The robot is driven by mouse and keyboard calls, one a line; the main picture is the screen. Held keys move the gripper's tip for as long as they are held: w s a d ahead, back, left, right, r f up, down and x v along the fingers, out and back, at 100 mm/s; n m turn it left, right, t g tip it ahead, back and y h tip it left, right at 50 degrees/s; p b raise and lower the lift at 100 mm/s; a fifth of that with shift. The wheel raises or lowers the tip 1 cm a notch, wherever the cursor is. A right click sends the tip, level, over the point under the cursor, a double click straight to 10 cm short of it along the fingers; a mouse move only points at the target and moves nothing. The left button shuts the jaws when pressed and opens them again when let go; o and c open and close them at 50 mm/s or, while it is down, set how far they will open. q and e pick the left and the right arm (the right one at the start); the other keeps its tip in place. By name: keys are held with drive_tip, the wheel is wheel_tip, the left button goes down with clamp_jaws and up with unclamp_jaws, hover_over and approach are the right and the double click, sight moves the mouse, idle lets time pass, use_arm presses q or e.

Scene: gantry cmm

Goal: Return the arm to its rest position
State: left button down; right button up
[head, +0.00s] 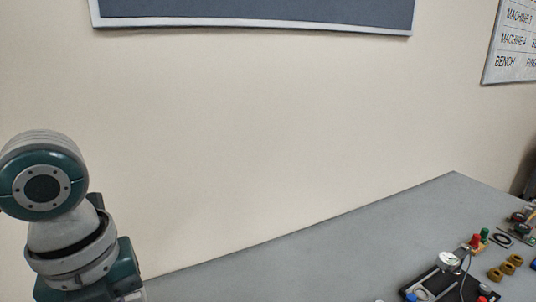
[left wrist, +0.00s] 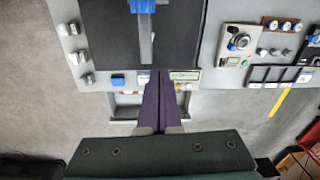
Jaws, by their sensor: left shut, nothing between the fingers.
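My left arm (head: 60,215) rises at the left edge of the head view, and its gripper is outside that view. In the left wrist view my left gripper (left wrist: 160,76) has its two dark fingers together with nothing between them. The fingertips overlap the front edge of a grey machine panel (left wrist: 98,77) in the picture; I cannot tell whether they touch it. My right arm and gripper show in neither view.
A grey bench (head: 350,240) runs along the wall with a dial gauge (head: 448,261), brass-coloured parts (head: 505,268) and small fittings at its right. In the left wrist view a control panel (left wrist: 262,62) stands right of the machine. Grey floor lies around.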

use_arm(q)
drive_tip(key=s+d+n+t+h, duration=0.2)
drive_tip(key=s+d+n+h, duration=0.1)
drive_tip(key=s+d+n, duration=0.65)
drive_tip(key=s+a+r+n+t+y+p, duration=0.1)
drive_tip(key=s+a+r+n+y, duration=0.15)
drive_tip(key=a+n, duration=0.45)
drive_tip(key=s+a+r+n+y, duration=0.1)
drive_tip(key=s+a+n, duration=0.2)
drive_tip(key=n, duration=0.8)
wheel_tip(320, 180, up, 18)
drive_tip(key=p, duration=1.8)
drive_tip(key=shift+w+d+f+m, duration=0.15)
drive_tip(key=shift+w+d+m, duration=0.1)
drive_tip(key=shift+m, duration=0.2)
drive_tip(key=shift+f, duration=0.15)
